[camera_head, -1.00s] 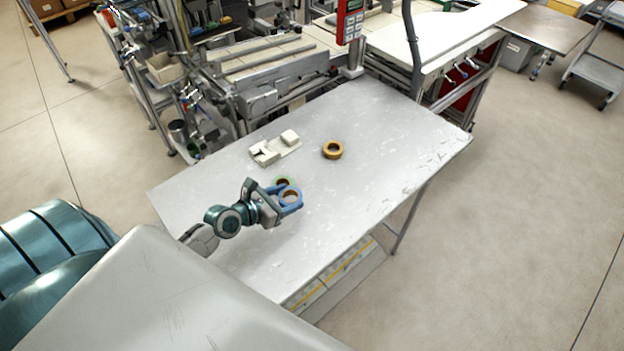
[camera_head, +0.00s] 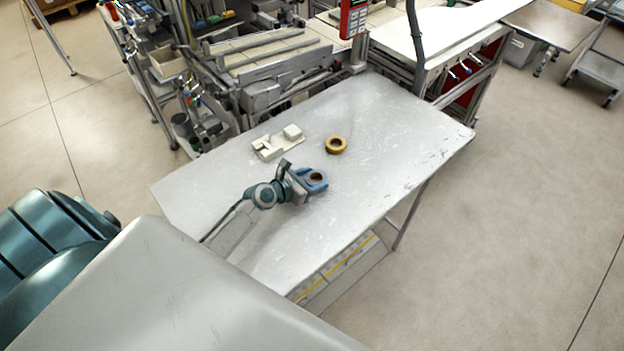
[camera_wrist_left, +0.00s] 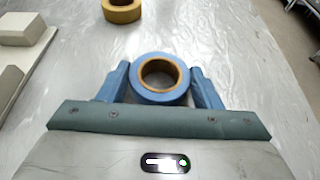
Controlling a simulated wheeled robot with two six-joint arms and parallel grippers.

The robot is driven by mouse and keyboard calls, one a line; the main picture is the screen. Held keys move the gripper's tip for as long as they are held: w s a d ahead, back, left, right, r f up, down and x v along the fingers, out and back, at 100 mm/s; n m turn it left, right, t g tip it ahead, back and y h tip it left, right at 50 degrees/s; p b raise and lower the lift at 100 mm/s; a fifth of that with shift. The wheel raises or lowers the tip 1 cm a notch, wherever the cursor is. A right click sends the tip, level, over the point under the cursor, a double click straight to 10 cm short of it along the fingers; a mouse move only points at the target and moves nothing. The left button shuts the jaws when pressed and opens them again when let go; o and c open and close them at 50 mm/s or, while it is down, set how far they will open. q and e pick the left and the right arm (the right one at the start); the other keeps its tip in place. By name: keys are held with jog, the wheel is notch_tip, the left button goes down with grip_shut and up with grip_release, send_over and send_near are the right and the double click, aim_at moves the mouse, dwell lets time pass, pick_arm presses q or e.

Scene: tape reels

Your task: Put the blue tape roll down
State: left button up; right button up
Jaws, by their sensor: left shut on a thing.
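The blue tape roll (camera_head: 317,185) has a brown core and sits at the end of my left gripper (camera_head: 312,180), over the middle of the table. In the left wrist view the roll (camera_wrist_left: 160,98) lies flat between the two blue fingers of the left gripper (camera_wrist_left: 163,85), which are shut on its sides. Whether it touches the tabletop or hangs just above it, I cannot tell. My right gripper is in neither view.
A yellow tape roll (camera_head: 336,145) lies on the grey table (camera_head: 390,130), beyond the blue one. A pale block fixture (camera_head: 270,149) stands to its left. The table's right part is bare. Machine frames stand behind the table.

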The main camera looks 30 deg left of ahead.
pick_arm(q)
jog(key=shift+f, duration=0.15)
jog(key=o, duration=1)
jog(key=shift+c, duration=0.2)
